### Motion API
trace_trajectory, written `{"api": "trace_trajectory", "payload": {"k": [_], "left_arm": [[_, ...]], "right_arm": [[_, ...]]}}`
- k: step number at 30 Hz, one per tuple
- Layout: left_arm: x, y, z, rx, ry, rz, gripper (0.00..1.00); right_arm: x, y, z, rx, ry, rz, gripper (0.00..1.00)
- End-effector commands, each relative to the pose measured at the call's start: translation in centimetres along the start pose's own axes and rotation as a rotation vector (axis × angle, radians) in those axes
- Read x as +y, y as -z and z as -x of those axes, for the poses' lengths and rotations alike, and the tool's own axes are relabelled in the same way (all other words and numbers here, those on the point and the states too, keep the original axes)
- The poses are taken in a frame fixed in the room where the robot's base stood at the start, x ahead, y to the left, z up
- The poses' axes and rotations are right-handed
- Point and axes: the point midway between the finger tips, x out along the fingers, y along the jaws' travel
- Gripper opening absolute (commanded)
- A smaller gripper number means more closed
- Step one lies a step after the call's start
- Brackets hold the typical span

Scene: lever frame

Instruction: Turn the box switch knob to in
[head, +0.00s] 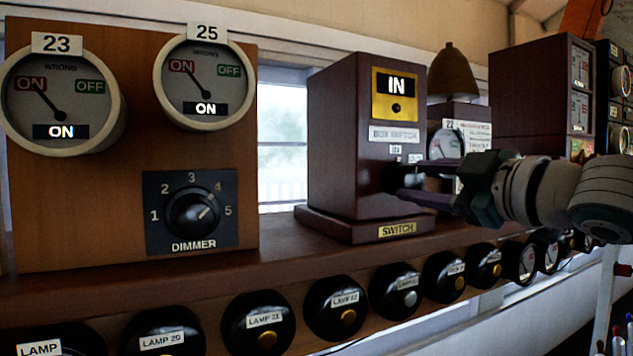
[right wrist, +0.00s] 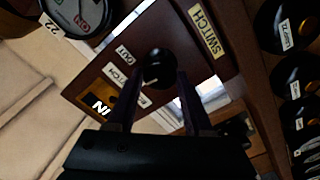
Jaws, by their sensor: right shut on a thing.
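The box switch (head: 345,140) is a dark red-brown wooden box standing on the shelf in the middle of the head view. Its yellow-framed window (head: 394,94) reads IN, and a label below reads BOX SWITCH. My right gripper (head: 414,182) reaches in from the right to the box's front face. In the right wrist view, the dark round knob (right wrist: 158,68) sits between the two fingers of my right gripper (right wrist: 158,76), which is shut on it. In the head view the fingers partly hide the knob. My left gripper is not in view.
A wooden panel (head: 130,215) with two dials and a dimmer (head: 193,212) stands on the left. A row of round black lamp fittings (head: 337,307) runs below the shelf. A bell-shaped brass object (head: 452,75) and another dark box (head: 528,95) stand on the right.

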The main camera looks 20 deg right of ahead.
Motion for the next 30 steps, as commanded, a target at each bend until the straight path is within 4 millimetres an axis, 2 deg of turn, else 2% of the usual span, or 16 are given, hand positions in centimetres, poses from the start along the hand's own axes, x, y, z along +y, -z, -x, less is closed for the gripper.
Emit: {"api": "trace_trajectory", "payload": {"k": [10, 26, 27, 30], "left_arm": [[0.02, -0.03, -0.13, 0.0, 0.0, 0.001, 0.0], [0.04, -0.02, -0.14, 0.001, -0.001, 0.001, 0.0], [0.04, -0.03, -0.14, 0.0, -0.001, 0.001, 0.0], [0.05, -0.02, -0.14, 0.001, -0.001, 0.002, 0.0]], "right_arm": [[-0.01, 0.05, 0.0, 0.002, 0.0, 0.139, 0.0], [-0.01, 0.07, 0.0, 0.002, 0.0, 0.161, 0.0], [-0.01, 0.07, 0.0, 0.002, 0.0, 0.161, 0.55], [-0.01, 0.06, 0.0, 0.002, 0.0, 0.161, 0.66]]}}
